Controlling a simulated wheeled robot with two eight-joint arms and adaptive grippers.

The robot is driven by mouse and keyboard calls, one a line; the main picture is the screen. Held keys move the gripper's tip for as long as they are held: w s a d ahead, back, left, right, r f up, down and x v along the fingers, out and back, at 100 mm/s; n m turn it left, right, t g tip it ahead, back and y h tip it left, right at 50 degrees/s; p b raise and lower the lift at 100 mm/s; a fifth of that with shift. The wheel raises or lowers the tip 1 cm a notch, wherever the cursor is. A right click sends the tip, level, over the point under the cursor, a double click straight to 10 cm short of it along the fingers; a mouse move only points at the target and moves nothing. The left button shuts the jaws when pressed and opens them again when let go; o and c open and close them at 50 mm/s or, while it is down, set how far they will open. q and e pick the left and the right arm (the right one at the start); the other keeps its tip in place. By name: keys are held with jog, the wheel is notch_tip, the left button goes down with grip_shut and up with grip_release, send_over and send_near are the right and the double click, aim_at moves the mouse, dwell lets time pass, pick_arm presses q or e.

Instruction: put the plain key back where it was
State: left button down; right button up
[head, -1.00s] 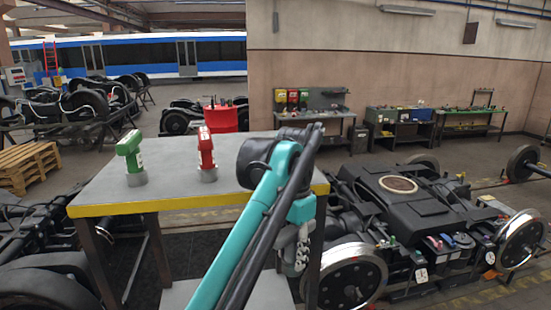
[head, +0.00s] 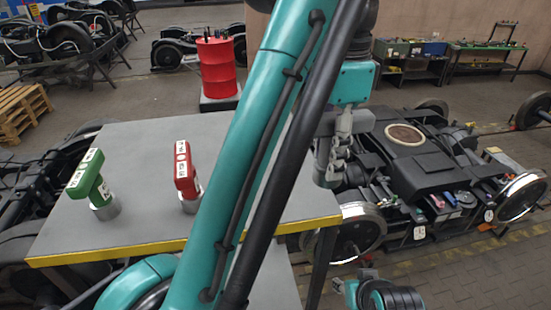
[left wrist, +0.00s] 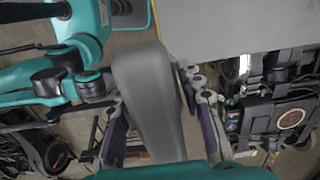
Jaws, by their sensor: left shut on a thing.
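My left gripper (head: 335,155) hangs beyond the table's right edge in the head view. In the left wrist view its fingers (left wrist: 160,120) are shut on a long, plain grey piece, the plain key (left wrist: 148,90), which has no visible label. A green key (head: 88,178) and a red key (head: 185,170), both with white labels, stand upright on silver round bases on the grey table (head: 140,225). My left arm hides the table's right part.
A bogie (head: 415,165) with wheels and small parts stands right of the table, below the gripper. A red drum (head: 217,68) stands behind the table. The table has a yellow front edge (head: 130,252). Its top around the two standing keys is clear.

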pick_arm(q)
jog(key=shift+w+a+r, duration=0.15)
jog(key=shift+w+r, duration=0.05)
jog(key=w+a+f, duration=0.2)
jog(key=w+a+f+b, duration=0.1)
jog(key=w+a+f, duration=0.1)
jog(key=a, duration=0.1)
jog(key=w+a+f, duration=0.2)
jog(key=w+a, duration=0.1)
jog(key=shift+f+b, duration=0.15)
jog(key=shift+b, duration=0.2)
jog(key=shift+a+f, duration=0.1)
jog(key=shift+f, duration=0.05)
jog(key=shift+s+f, duration=0.15)
jog(key=shift+f, duration=0.1)
notch_tip(320, 180, down, 3)
jog(key=shift+s+f, duration=0.1)
jog(key=shift+s, duration=0.05)
jog(key=shift+f, duration=0.15)
